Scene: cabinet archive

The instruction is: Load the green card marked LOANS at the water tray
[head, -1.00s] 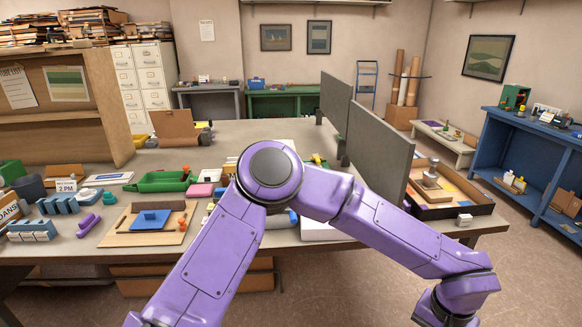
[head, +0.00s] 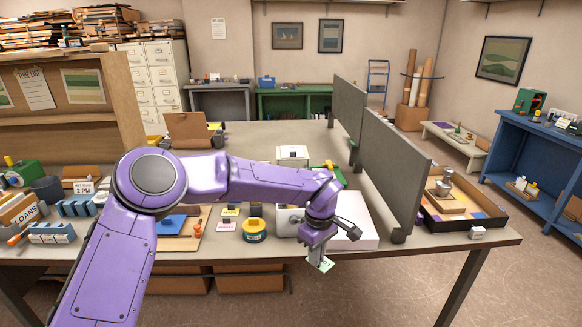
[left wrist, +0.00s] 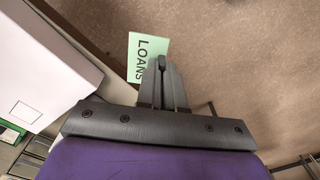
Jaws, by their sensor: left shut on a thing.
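The green card marked LOANS (left wrist: 137,48) is in my left gripper (left wrist: 163,68), whose jaws are shut on it. In the left wrist view the card sticks out to the left of the fingers over bare floor. In the head view the left gripper (head: 317,248) hangs just past the table's front edge, with the card (head: 324,265) below the fingers. No label shows which tray is the water tray. A dark-rimmed tray (head: 440,222) holding a metal cup on a wooden block stands at the table's right end. My right gripper is not in view.
A white box (head: 355,238) stands by the table edge beside my left gripper. Grey divider panels (head: 392,165) rise between it and the dark-rimmed tray. Open floor lies in front.

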